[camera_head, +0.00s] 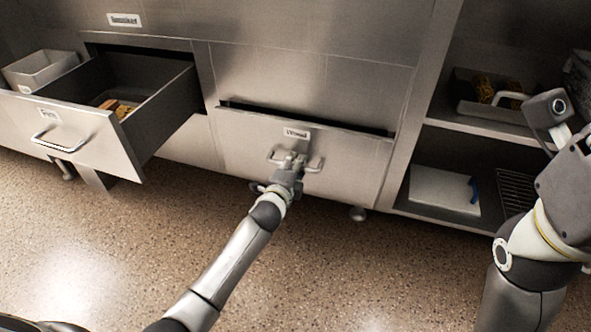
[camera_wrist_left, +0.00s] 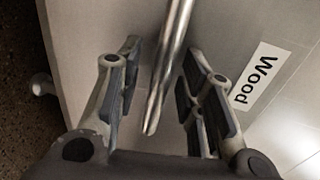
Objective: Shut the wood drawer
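The wood drawer (camera_head: 345,165) is a steel front with a "Wood" label, slightly open, with a narrow dark gap along its top edge. Its bar handle (camera_head: 315,164) shows below the label. My left gripper (camera_head: 290,166) is at this handle. In the left wrist view the fingers of my left gripper (camera_wrist_left: 155,95) stand apart on either side of the handle bar (camera_wrist_left: 170,60), with visible space on both sides. The label (camera_wrist_left: 262,78) shows there too. My right arm is at the right edge; its gripper fingers are not clearly visible.
Open shelves at the right hold a tray (camera_head: 490,100) and a white board (camera_head: 443,190). The speckled floor in front is clear.

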